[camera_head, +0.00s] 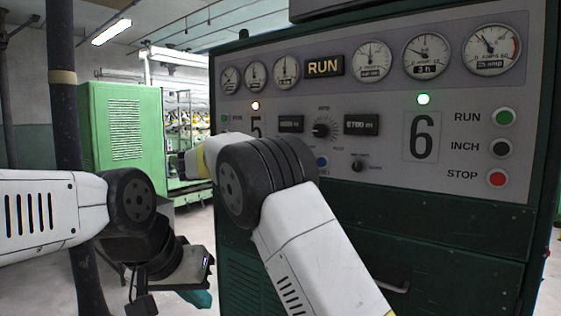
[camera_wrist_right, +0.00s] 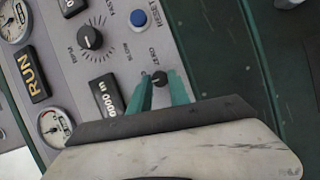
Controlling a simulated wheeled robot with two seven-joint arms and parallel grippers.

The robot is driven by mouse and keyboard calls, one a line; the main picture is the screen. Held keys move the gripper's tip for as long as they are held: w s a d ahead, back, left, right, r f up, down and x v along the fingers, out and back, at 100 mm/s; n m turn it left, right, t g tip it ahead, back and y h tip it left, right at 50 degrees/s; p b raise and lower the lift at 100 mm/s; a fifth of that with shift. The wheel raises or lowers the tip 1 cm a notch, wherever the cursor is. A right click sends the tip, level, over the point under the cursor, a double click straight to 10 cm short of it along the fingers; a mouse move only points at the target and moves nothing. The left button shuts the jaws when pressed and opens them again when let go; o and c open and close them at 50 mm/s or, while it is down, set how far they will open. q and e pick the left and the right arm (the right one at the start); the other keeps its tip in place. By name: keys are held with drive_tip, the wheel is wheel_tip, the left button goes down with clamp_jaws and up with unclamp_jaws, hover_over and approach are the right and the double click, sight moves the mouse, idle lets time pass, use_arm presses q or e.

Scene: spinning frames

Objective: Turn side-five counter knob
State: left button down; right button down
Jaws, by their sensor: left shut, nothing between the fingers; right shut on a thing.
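In the right wrist view the knob (camera_wrist_right: 159,78) shows at the tips of my right gripper's teal fingers. My right gripper (camera_wrist_right: 161,88) is shut on this knob, with one finger on each side of it. In the head view my right arm crosses in front of the panel and the right gripper is hidden. My left gripper (camera_head: 200,297) is shut and empty at the lower left, away from the panel; only part of its teal fingers shows.
Nearby are a larger RPM dial (camera_head: 323,129), a blue reset button (camera_wrist_right: 138,18) and a counter display (camera_head: 361,125). RUN, INCH and red STOP (camera_head: 496,178) buttons stand at the right. A green cabinet (camera_head: 125,125) stands behind at the left.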

idle(0.4)
drive_tip(key=c, duration=1.2)
unclamp_jaws()
drive_tip(key=v, duration=0.8)
